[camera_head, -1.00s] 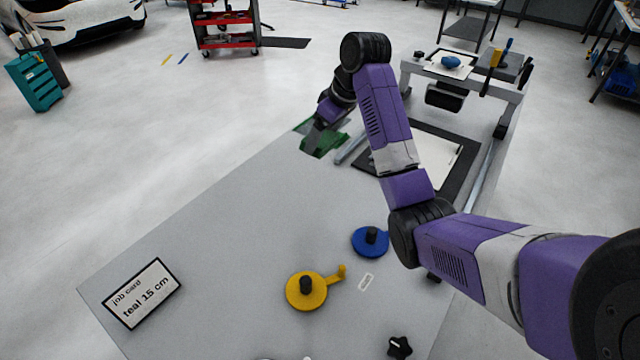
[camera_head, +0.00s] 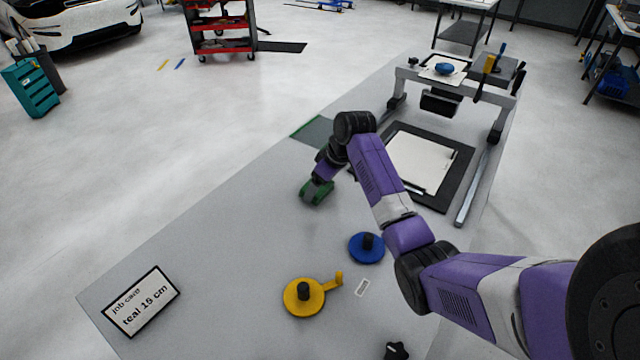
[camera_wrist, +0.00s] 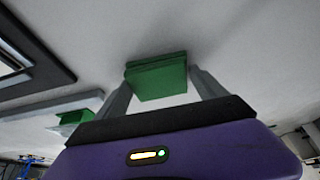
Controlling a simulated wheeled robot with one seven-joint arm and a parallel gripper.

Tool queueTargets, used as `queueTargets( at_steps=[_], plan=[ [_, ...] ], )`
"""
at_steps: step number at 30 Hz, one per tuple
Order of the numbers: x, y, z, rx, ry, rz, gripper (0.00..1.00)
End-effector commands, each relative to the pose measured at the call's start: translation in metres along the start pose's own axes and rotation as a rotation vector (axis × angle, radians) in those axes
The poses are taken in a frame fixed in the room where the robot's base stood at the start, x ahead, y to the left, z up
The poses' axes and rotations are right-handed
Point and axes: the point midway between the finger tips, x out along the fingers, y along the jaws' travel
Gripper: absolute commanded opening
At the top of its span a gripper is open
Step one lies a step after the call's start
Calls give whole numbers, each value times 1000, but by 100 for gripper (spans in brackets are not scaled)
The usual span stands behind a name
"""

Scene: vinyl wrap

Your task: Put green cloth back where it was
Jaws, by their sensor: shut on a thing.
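The green cloth (camera_head: 316,193) is a small, folded, block-like piece at the end of my arm. It also shows in the wrist view (camera_wrist: 157,78), between the two grey fingers. My gripper (camera_wrist: 160,80) is shut on it. In the head view my gripper (camera_head: 320,184) is over the grey table, left of the purple arm. I cannot tell whether the cloth touches the table. A green-edged grey patch (camera_head: 306,129) lies at the table's left edge, beyond my gripper and partly hidden by my arm.
On the grey table (camera_head: 230,240) are a blue disc (camera_head: 362,252), a yellow disc with a handle (camera_head: 300,297), a black knob (camera_head: 396,351) and a job card (camera_head: 141,302). A black-framed white sheet (camera_head: 425,160) and rails lie at the right. The left-middle table is clear.

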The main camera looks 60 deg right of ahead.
Motion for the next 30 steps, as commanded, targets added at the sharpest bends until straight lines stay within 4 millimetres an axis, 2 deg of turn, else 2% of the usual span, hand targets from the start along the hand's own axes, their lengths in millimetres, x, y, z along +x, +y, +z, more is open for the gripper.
queueTargets(
  at_steps=[9,10,12,23,26,30],
  plan=[
    [2,0,1,0,0,0,49],
    [2,0,1,0,0,0,87],
    [2,0,1,0,0,0,100],
    [-6,0,-1,-1,2,1,100],
    [-19,1,-1,-1,3,2,100],
    [-47,1,-2,-1,5,3,100]
  ],
)
